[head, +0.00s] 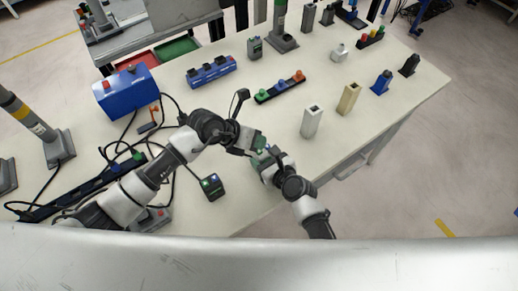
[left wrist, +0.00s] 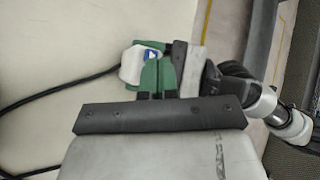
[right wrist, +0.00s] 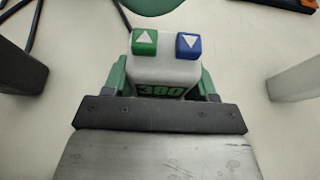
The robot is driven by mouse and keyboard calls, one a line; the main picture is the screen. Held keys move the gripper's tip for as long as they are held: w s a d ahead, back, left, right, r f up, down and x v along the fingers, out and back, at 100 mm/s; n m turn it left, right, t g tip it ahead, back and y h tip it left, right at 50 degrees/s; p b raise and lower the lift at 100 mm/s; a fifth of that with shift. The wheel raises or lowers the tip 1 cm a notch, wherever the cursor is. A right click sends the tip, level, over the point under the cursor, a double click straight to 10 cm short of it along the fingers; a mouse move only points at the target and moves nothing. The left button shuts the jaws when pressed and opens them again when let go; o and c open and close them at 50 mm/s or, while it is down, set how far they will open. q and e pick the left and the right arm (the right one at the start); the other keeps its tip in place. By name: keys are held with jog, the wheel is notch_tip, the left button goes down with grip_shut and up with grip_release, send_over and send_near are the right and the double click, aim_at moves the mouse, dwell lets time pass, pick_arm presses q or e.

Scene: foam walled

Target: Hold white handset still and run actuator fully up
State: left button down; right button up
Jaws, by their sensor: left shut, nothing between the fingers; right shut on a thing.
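The white handset (right wrist: 166,72) has a green up-arrow button (right wrist: 145,42), a blue down-arrow button (right wrist: 188,45) and a "380" label. My right gripper (right wrist: 163,85) is shut on it, green fingers on both sides. The handset also shows in the left wrist view (left wrist: 132,66). My left gripper (left wrist: 158,70) is shut and empty, its tips close to the handset; I cannot tell whether they touch. Both grippers meet near the table's front in the head view. A grey column with a yellow band (head: 30,116) stands at left, one with a green band (head: 281,22) at the back; which is the handset's actuator is unclear.
A dark control box (head: 211,186) with lit buttons lies left of the grippers. Black cables run across the left of the table. A blue box (head: 126,90), a white block (head: 311,121) and a tan block (head: 348,98) stand farther off. The table's front edge is close.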

pick_arm(q)
jog(key=shift+r, duration=2.5)
pick_arm(e)
jog(key=o, duration=1.1)
